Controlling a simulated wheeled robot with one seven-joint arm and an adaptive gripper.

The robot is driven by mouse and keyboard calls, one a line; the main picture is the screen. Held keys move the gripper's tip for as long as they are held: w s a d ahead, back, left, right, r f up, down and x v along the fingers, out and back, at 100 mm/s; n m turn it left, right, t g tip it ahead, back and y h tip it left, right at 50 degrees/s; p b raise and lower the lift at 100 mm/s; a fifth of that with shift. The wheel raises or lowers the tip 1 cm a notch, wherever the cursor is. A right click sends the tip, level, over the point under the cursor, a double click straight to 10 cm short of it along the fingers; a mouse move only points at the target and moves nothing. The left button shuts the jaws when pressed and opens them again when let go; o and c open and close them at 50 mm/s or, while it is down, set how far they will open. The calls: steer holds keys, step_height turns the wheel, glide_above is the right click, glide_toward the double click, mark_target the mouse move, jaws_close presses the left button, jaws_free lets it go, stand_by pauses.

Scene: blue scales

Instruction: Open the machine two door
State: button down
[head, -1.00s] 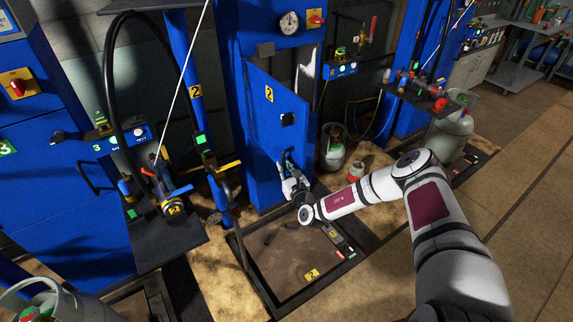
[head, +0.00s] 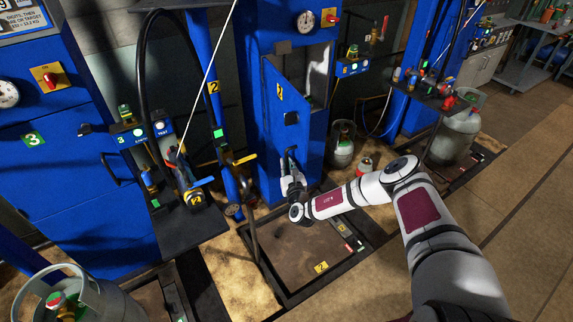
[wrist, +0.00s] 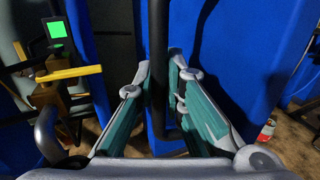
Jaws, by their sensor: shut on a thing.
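The machine two door (head: 286,108) is a blue panel with a yellow "2" label on the blue machine in the middle of the head view. It stands ajar, swung out from the cabinet, with a dark gap and the interior showing at its upper right. Its black vertical bar handle (wrist: 158,70) runs between my fingers in the wrist view. My gripper (head: 290,172) is shut on this handle, low on the door, with a teal-padded finger on each side. The handle's lower end bends in near the fingers.
The floor scale platform (head: 305,255) lies in front of the machine. A hose stand with a yellow lever (wrist: 70,73) is close on the left. A gas cylinder (head: 342,145) and a small red canister (head: 365,166) stand to the right.

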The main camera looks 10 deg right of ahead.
steer(key=c, duration=1.7)
jaws_free()
steer(key=shift+w+r, duration=0.1)
steer(key=shift+w, duration=0.05)
steer(key=shift+o, duration=0.2)
steer(key=shift+s, duration=0.45)
steer(key=s, duration=1.1)
steer(key=shift+d, duration=0.25)
steer(key=shift+s, duration=0.1)
